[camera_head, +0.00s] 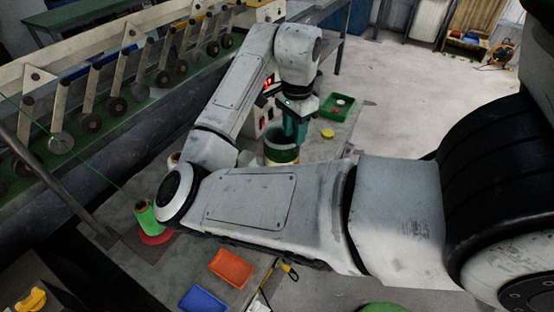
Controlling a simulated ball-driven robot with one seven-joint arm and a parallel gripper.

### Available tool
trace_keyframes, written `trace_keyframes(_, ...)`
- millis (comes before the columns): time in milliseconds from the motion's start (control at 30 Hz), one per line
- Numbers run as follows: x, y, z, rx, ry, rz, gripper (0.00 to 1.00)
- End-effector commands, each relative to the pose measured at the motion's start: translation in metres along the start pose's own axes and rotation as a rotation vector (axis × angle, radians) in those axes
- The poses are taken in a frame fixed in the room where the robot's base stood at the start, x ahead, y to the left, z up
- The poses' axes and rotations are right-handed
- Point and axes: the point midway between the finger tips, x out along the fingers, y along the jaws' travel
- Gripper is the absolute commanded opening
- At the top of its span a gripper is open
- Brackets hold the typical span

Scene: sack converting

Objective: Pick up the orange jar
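No plainly orange jar shows. A round container (281,157) with a dark green upper part and a tan-yellow lower band stands on the bench, partly behind my arm; I cannot tell if it is the jar. My gripper (295,138) points down with teal fingers at the container's rear right rim. I cannot tell whether the fingers are inside it, behind it or above it. Their gap and anything between them cannot be made out.
A green tray (338,107) and a yellow disc (327,133) lie right of the container. A green thread cone (147,218), an orange tray (231,268) and a blue tray (203,300) are at the front. A machine with rollers (117,106) lines the left. Open floor lies right.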

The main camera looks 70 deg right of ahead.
Motion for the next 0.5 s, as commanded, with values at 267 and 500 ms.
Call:
trace_keyframes(267, 0.028, 0.0, 0.001, -0.001, 0.001, 0.0, 0.33)
trace_keyframes(500, 0.055, 0.001, 0.003, -0.003, 0.0, 0.003, 0.33)
